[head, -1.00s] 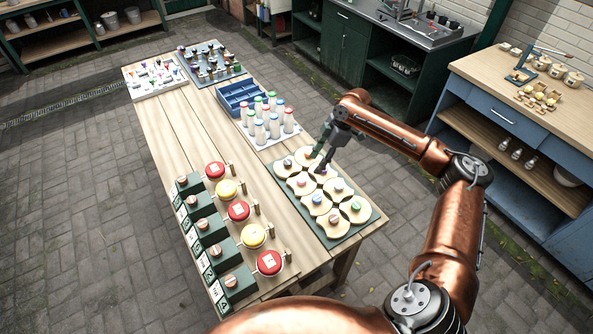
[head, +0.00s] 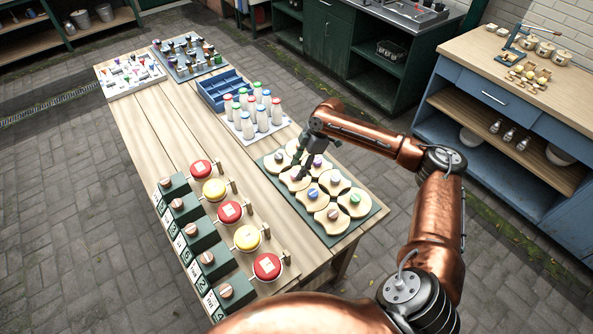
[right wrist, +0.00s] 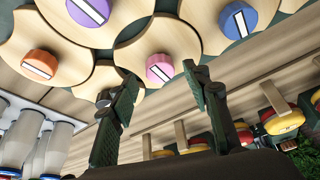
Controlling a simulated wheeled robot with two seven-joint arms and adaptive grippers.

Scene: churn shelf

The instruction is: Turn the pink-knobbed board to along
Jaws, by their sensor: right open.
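The pink-knobbed board (right wrist: 170,42) is a pale wooden disc with scalloped edges. Its pink knob (right wrist: 158,70) bears a white bar, and in the head view the knob (head: 296,177) sits at the left part of the green tray (head: 330,239). My right gripper (head: 301,168) is open, its fingers pointing down close over this board. In the right wrist view the two fingers (right wrist: 163,82) appear on either side of the pink knob, apart from each other with nothing held. I cannot tell the exact height gap. My left gripper is not in view.
Neighbouring boards carry purple (right wrist: 88,11), blue (right wrist: 238,20) and orange (right wrist: 40,64) knobs, packed close. Capped bottles (head: 262,118) stand behind the tray. Bare table planks lie between.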

